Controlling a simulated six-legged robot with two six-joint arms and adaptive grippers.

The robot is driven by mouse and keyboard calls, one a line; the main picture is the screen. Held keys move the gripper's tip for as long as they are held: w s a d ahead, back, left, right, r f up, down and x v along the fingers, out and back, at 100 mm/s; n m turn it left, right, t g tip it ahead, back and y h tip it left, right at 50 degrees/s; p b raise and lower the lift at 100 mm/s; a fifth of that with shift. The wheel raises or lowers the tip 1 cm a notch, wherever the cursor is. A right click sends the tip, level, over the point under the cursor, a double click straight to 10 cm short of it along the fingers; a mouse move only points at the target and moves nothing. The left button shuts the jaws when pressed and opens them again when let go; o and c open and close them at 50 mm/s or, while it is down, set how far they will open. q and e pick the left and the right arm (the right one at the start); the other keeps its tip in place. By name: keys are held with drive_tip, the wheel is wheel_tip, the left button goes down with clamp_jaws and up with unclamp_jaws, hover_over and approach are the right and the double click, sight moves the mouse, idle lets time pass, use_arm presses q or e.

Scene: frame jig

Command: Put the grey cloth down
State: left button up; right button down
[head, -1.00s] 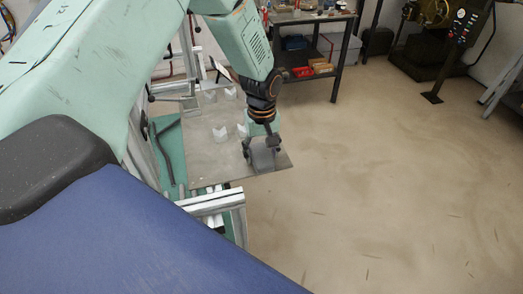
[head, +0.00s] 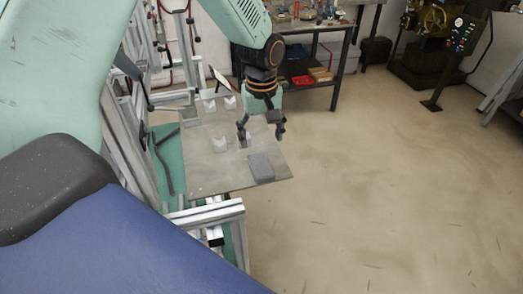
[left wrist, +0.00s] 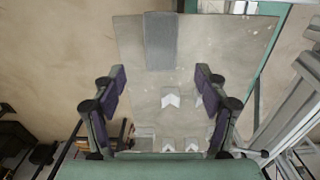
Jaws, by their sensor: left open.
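The grey cloth (head: 261,167) lies flat near the front right corner of the metal plate (head: 205,178) in the head view. It also shows at the top of the left wrist view (left wrist: 161,40) as a darker grey rectangle. My left gripper (head: 261,138) is open and empty above the plate, just behind the cloth and apart from it. In the left wrist view its two fingers (left wrist: 160,90) stand wide apart with the cloth beyond them. My right gripper is not in view.
Several pale V-shaped blocks (head: 219,144) stand on the plate behind and left of the cloth. An aluminium frame (head: 205,212) borders the plate at front and left. A workbench (head: 335,30) stands behind. The floor on the right is clear.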

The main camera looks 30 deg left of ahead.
use_arm(q)
drive_tip(key=shift+s+d+r, duration=0.1)
drive_tip(key=shift+r, duration=1.45)
drive_tip(key=shift+s, duration=0.1)
